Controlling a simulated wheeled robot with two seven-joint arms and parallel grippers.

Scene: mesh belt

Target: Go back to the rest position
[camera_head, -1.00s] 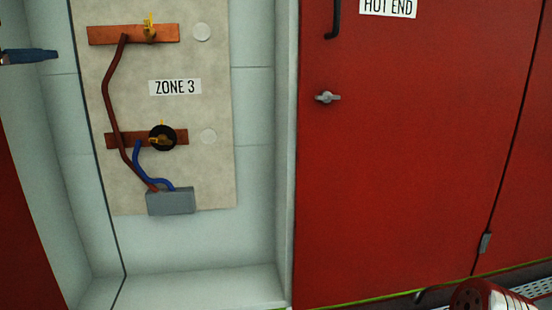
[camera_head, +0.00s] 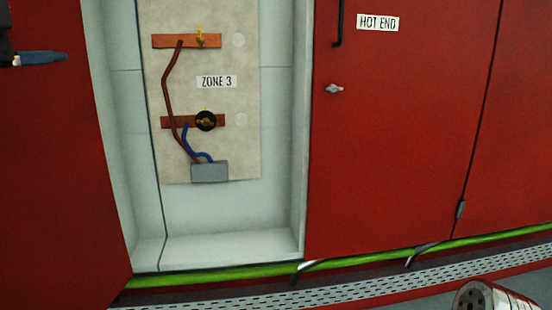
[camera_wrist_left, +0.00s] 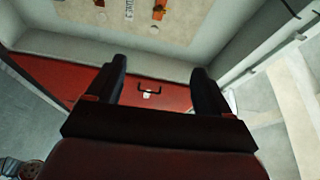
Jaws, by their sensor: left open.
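My left gripper (camera_wrist_left: 158,90) is open in the left wrist view, with its two dark fingers apart and nothing between them. In the head view a blue-grey fingertip of my left gripper (camera_head: 40,58) shows at the upper left edge, in front of the red surface and clear of the panel. In the head view a rounded red and white part of mine shows at the bottom right, but no right gripper fingers can be made out.
A closed red HOT END door (camera_head: 400,150) is to the right. A green strip (camera_head: 220,277) and perforated ledge (camera_head: 330,285) run below.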

